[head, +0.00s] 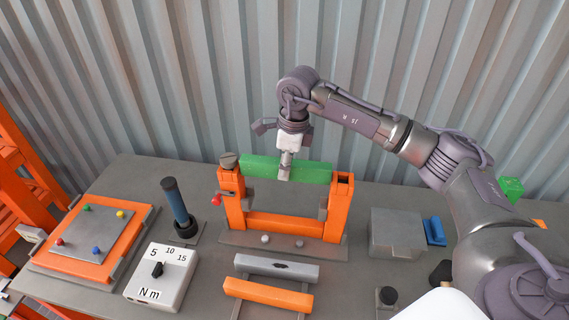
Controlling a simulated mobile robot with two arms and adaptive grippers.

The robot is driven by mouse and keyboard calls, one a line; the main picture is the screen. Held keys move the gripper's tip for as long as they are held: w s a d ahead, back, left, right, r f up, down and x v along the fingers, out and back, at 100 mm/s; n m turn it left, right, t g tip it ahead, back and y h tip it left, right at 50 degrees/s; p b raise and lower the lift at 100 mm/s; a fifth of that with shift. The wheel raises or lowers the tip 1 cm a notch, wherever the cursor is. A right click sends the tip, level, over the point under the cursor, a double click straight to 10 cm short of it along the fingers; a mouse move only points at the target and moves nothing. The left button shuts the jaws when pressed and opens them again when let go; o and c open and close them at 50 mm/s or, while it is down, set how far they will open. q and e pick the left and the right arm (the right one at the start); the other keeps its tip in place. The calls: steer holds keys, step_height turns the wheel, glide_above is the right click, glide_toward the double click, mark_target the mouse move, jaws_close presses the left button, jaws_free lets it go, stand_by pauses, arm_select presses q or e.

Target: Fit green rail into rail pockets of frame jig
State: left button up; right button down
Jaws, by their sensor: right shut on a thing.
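The green rail (255,166) lies about level across the top of the orange frame jig (285,229). Its left end is beside the grey knob (229,160) on the left post, and its right end is close to the top of the right post (338,205). A dark opening shows in the top of the right post. I cannot tell whether either rail end sits down in its pocket. My right gripper (285,174) comes from above and is shut on the rail near its middle, hiding a small part of it. My left gripper is out of view.
A grey bar and an orange bar (268,293) lie on a rack in front of the jig. A torque box (161,278), a blue-handled tool (175,202) and an orange-edged plate (88,236) are left. A grey block (396,233) stands right. Corrugated wall (150,80) is behind.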

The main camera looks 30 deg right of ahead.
steer(key=shift+a+f, duration=0.15)
steer(key=shift+f, duration=0.15)
steer(key=shift+f, duration=0.1)
steer(key=shift+b, duration=0.35)
steer(key=shift+f+b, duration=2.2)
steer(key=shift+f, duration=0.65)
steer(key=shift+b, duration=0.45)
steer(key=shift+f+b, duration=1.7)
steer(key=shift+f, duration=0.45)
steer(key=c, duration=0.8)
jaws_free()
steer(key=shift+s, duration=0.1)
